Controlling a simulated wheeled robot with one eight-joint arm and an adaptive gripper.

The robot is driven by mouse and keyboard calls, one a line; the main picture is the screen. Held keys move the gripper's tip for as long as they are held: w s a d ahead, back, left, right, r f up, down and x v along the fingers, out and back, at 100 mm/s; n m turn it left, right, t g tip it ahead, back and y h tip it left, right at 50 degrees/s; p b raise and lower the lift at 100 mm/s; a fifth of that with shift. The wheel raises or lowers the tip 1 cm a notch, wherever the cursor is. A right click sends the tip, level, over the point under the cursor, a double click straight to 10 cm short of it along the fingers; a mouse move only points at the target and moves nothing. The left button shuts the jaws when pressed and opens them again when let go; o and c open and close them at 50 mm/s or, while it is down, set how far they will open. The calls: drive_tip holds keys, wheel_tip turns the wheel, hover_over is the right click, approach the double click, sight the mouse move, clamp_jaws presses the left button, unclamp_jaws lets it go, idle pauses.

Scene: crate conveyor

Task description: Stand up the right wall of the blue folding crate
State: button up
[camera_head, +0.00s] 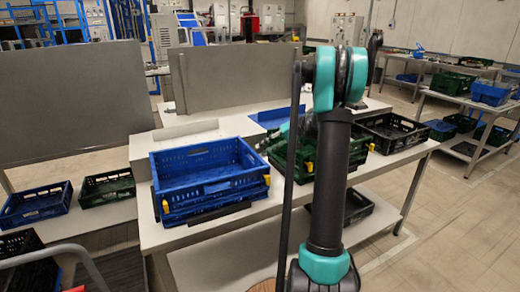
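A blue crate (215,208) with slotted walls sits on the near table, left of my arm. Its back and left walls stand upright. The right side rises toward the back corner, but I cannot tell clearly whether that wall is fully upright. The front side looks low, and yellow latches show at the left and right corners. My arm, dark with teal joints, rises in front of the table, right of the blue crate.
A green crate (277,158) with yellow latches stands right of the blue one, partly behind my arm. A black crate (395,140) is farther right. Another blue item (272,116) lies behind. Grey panels (235,77) stand at the back. The table's front edge (200,238) is near.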

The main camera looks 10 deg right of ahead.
drive_tip(key=s+d+r, duration=0.2)
drive_tip(key=d, duration=1.2)
drive_tip(key=shift+d+r, duration=0.2)
drive_tip(key=shift+d, duration=0.2)
idle(0.8)
idle(0.3)
drive_tip(key=v, duration=1.2)
drive_tip(key=shift+d, duration=0.1)
idle(0.5)
